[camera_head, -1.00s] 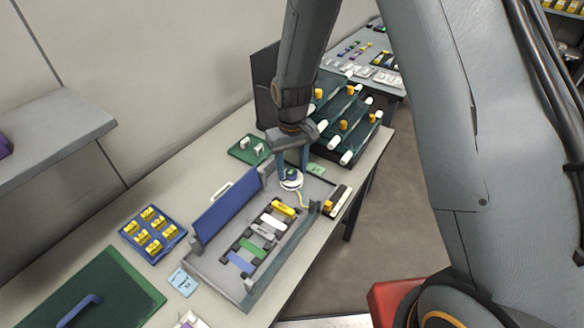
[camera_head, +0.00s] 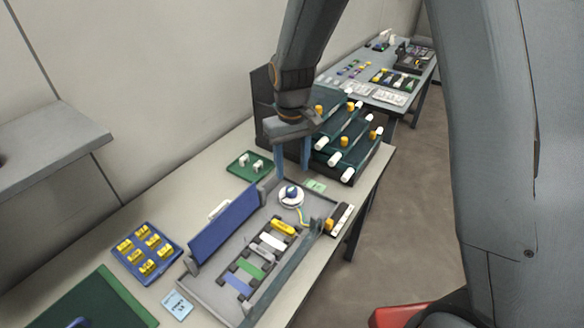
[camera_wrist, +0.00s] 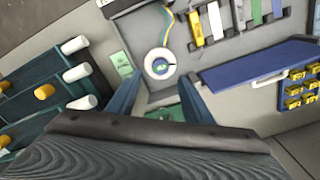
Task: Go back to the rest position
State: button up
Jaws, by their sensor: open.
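My gripper (camera_head: 293,162) is open and empty above the workbench, at the far end of the grey splice tray (camera_head: 208,293). A white round spool (camera_head: 291,195) with a dark blue centre sits in the tray's far corner, below and apart from my fingers. In the wrist view the spool (camera_wrist: 160,64) lies beyond my open gripper (camera_wrist: 158,95), between the lines of its two blue fingers. A yellow strand runs from the spool toward the row of coloured pieces, which includes a yellow piece (camera_head: 283,228) and a green piece (camera_head: 248,268).
A dark tiered rack (camera_head: 345,135) with white and orange cylinders stands close behind my gripper. A blue hinged lid (camera_head: 225,228) rises along the tray's left side. A blue tray (camera_head: 147,252) of yellow parts and a green plate (camera_head: 250,165) lie left. A second table (camera_head: 375,90) stands beyond.

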jog(key=shift+d, duration=0.1)
jog(key=s+d+r+m+t+b, duration=0.1)
jog(key=s+d+r+m, duration=0.3)
jog(key=s+d, duration=1)
jog(key=shift+s+d+r, duration=0.2)
jog(key=shift+s+d, duration=0.15)
jog(key=shift+s, duration=0.35)
dwell(0.7)
